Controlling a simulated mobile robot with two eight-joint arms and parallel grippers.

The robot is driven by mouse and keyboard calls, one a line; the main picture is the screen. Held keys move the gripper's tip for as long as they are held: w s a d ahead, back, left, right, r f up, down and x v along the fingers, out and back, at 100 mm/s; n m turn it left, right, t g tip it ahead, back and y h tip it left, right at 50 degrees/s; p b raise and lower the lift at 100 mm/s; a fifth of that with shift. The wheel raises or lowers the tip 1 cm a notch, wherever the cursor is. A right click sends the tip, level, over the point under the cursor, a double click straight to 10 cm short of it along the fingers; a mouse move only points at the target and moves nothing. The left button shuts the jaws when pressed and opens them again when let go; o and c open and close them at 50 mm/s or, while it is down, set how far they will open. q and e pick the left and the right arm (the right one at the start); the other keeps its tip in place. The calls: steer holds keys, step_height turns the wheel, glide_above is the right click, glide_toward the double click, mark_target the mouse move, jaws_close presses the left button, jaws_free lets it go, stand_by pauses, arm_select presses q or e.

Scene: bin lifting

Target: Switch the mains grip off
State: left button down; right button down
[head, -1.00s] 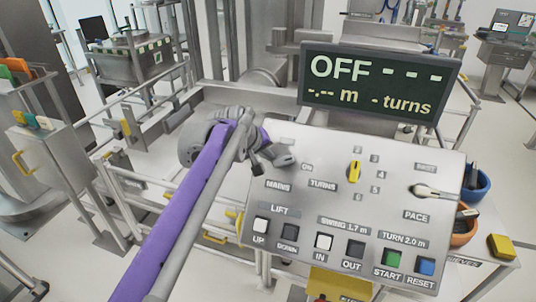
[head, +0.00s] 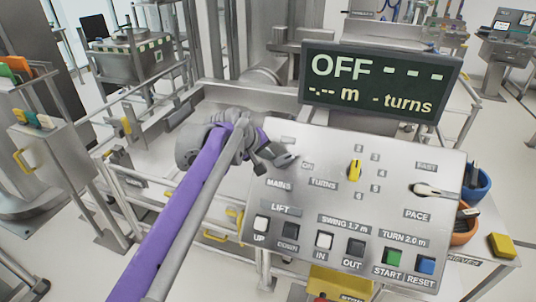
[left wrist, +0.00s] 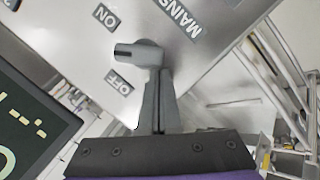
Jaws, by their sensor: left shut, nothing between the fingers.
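The control panel (head: 310,210) shows in the head view below a dark display (head: 375,80) that reads OFF with dashes. In the left wrist view the mains grip (left wrist: 138,52) is a short grey handle on the panel, between the ON label (left wrist: 106,18) and the OFF label (left wrist: 119,82). My left gripper (head: 280,160) is shut and empty at the panel's upper left. In the left wrist view its fingertips (left wrist: 158,75) are right at the grip; I cannot tell whether they touch. In the head view the gripper hides the grip. My right gripper is not in view.
A yellow selector knob (head: 354,171) and a PACE lever (head: 437,192) sit on the panel. A row of push buttons (head: 323,241) lies along its lower part. Blue and orange pots (head: 464,222) stand at its right. Metal rails (head: 150,185) are at the left.

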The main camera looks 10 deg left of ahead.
arm_select(q)
steer(key=shift+s+a+f+n+t+h, duration=0.15)
steer(key=shift+s+f+n, duration=0.1)
steer(key=shift+n, duration=0.7)
steer(key=shift+s+d+f+n+t+h, duration=0.15)
steer(key=shift+f+n, duration=0.1)
steer(key=shift+n, duration=0.7)
stand_by(1.2)
steer(key=shift+s+f+n+t+b, duration=0.15)
steer(key=shift+s+f+n, duration=0.05)
steer(key=shift+n, duration=0.6)
steer(key=shift+s+f+n+t+b, duration=0.15)
steer(key=shift+s+f+n, duration=0.05)
steer(key=shift+n, duration=0.6)
stand_by(2.6)
steer(key=shift+d, duration=0.2)
steer(key=shift+w+d+r+h, duration=0.2)
steer(key=shift+d+r+h, duration=0.1)
steer(key=shift+d, duration=0.15)
